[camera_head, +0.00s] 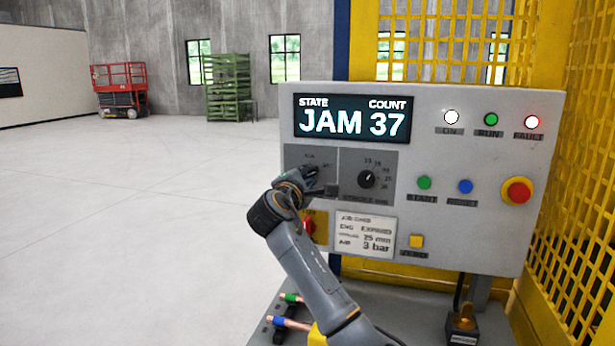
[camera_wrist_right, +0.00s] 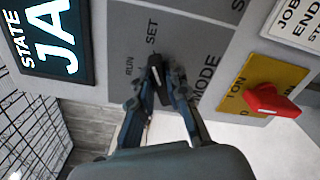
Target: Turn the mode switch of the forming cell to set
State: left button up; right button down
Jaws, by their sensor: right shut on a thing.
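The forming cell's control panel (camera_head: 460,120) fills the right half of the head view; its display (camera_head: 350,118) reads STATE JAM, COUNT 37. The mode switch is a dark knob (camera_wrist_right: 154,92) on a grey plate with RUN, SET and MODE printed around it. My right gripper (camera_head: 303,182) reaches up from below and covers most of the switch in the head view. In the right wrist view the right gripper (camera_wrist_right: 160,88) is shut on the knob, one finger on each side. My left gripper is not in view.
A black stroke dial (camera_head: 367,179) sits just right of my gripper. A red rotary switch (camera_head: 309,226) on a yellow plate is close below it. Green (camera_head: 424,183) and blue (camera_head: 465,186) buttons and a red emergency stop (camera_head: 517,190) are farther right. Open floor lies left.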

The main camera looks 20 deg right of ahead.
jog(key=c, duration=1.3)
grip_release()
jog(key=v, duration=1.2)
jog(key=shift+f, duration=0.1)
